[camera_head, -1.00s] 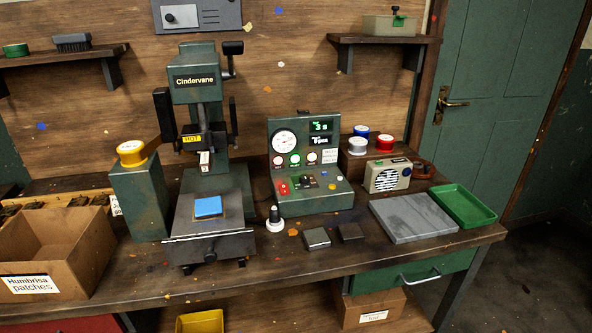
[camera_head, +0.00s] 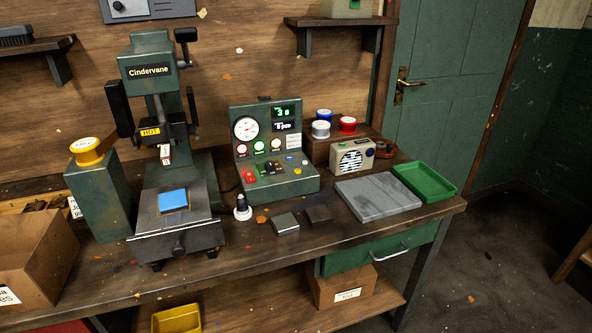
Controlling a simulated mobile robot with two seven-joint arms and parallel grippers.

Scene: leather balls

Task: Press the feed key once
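The green control box (camera_head: 243,178) stands on the bench right of the Cindervane press (camera_head: 150,72). Its face has a round gauge (camera_head: 246,129), a lit display (camera_head: 286,112) and a row of round lamps or buttons. Its sloped lower panel carries a red key (camera_head: 249,175), dark switches (camera_head: 272,167), a small blue button (camera_head: 290,159) and a yellow button (camera_head: 297,171). The labels are too small to tell which is the feed key. A blue patch (camera_head: 173,200) lies on the press bed. Neither gripper is in view.
A white-based knob-like tool (camera_head: 242,209) and two small dark blocks (camera_head: 286,223) lie in front of the box. A radio (camera_head: 352,156), grey slab (camera_head: 377,197) and green tray (camera_head: 426,181) are to the right. A cardboard box (camera_head: 35,262) stands at left.

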